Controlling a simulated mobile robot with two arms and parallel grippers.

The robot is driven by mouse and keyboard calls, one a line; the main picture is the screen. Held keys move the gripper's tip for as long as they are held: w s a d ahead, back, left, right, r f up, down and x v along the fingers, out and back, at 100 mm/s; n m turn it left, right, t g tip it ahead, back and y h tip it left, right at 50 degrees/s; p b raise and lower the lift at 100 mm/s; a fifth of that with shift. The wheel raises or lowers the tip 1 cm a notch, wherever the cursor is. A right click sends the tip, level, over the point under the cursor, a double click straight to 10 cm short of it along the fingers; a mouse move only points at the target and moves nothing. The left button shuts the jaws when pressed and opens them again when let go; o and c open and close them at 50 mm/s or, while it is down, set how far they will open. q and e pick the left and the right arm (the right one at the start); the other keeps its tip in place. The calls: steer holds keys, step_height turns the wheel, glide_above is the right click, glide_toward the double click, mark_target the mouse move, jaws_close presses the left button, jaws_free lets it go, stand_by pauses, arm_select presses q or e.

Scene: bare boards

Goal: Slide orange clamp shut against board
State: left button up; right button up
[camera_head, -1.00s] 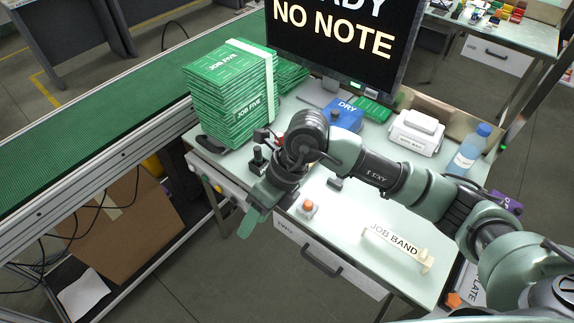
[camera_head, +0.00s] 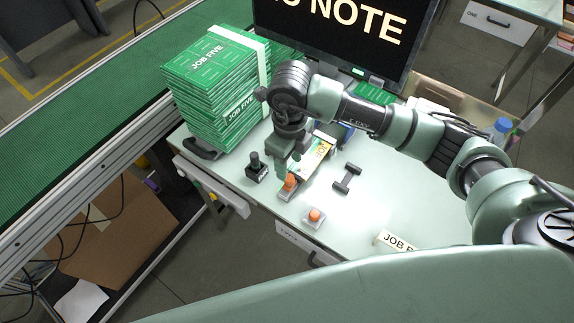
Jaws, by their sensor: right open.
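The orange clamp (camera_head: 290,184) sits on a small grey base at the near end of a board (camera_head: 314,156) lying on the table. The board shows green and pale yellow parts; its far end is partly hidden by my arm. My right gripper (camera_head: 289,168) points down just above and behind the clamp, its fingers open. I cannot tell whether a finger touches the clamp, or whether the clamp meets the board's edge. My left gripper is not in view.
A strapped stack of green boards (camera_head: 215,85) stands at the left. A black knobbed device (camera_head: 256,168), an orange button (camera_head: 315,215) on a pale base and a dark grey piece (camera_head: 347,178) are nearby. The monitor (camera_head: 335,30) stands behind. The right tabletop is mostly clear.

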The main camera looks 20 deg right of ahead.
mark_target(289, 177)
steer(key=f+p, duration=0.1)
steer(key=f, duration=0.3)
steer(key=shift+s, duration=0.2)
steer(key=shift+w+f, duration=0.15)
steer(key=shift+f, duration=0.7)
steer(key=c, duration=0.9)
jaws_close()
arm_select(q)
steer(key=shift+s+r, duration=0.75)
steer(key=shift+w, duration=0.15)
arm_select(e)
steer(key=shift+r, duration=0.1)
